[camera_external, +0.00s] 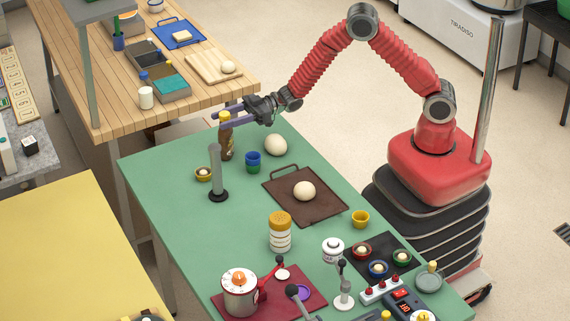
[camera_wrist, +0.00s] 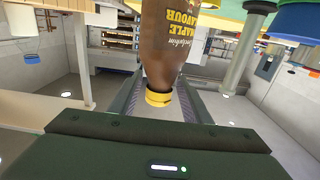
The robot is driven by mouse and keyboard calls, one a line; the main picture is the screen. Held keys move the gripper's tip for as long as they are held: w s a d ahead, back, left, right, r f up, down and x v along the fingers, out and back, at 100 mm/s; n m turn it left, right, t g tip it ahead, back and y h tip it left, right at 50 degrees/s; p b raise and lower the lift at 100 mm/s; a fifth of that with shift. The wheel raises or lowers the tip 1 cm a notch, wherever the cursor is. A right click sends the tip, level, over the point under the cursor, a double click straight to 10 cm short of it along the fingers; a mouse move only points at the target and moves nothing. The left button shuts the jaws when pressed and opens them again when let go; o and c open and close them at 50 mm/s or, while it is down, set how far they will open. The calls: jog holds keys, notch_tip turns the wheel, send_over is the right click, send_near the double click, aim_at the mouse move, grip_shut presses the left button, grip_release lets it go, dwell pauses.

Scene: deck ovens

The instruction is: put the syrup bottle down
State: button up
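The syrup bottle (camera_external: 227,143) is brown with a yellow cap and is upright over the far left part of the green table (camera_external: 150,172). I cannot tell whether its base touches the table. My gripper (camera_external: 229,116) reaches in from the right with one finger on each side of the bottle's upper part, near the cap. In the wrist view the bottle (camera_wrist: 170,45) appears upside down, label facing the camera, with its neck between the fingers (camera_wrist: 160,85).
Close to the bottle are a grey post (camera_external: 216,170), a small yellow bowl (camera_external: 203,174), blue-green cups (camera_external: 253,161) and a dough ball (camera_external: 276,145). A brown tray (camera_external: 325,208) lies nearer. The wooden table (camera_external: 105,108) stands behind. Green tabletop left of the post is clear.

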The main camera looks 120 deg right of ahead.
jog(key=shift+r, duration=0.1)
jog(key=shift+s, duration=0.1)
jog(key=s, duration=1.1)
jog(key=shift+s, duration=0.4)
jog(key=s+a+r+g+h, duration=0.1)
jog(key=a+r+g+h, duration=0.4)
jog(key=a+r, duration=0.5)
jog(key=s+a+g+y, duration=0.1)
jog(key=s+a+g, duration=0.1)
jog(key=s+a, duration=0.5)
jog(key=s+a+g+y, duration=0.2)
jog(key=s+a+g, duration=0.1)
jog(key=s+a, duration=0.4)
jog(key=s+a+r+g+y, duration=0.1)
jog(key=s+a+g+y, duration=0.1)
jog(key=s+a, duration=0.6)
jog(key=shift+s, duration=1.85)
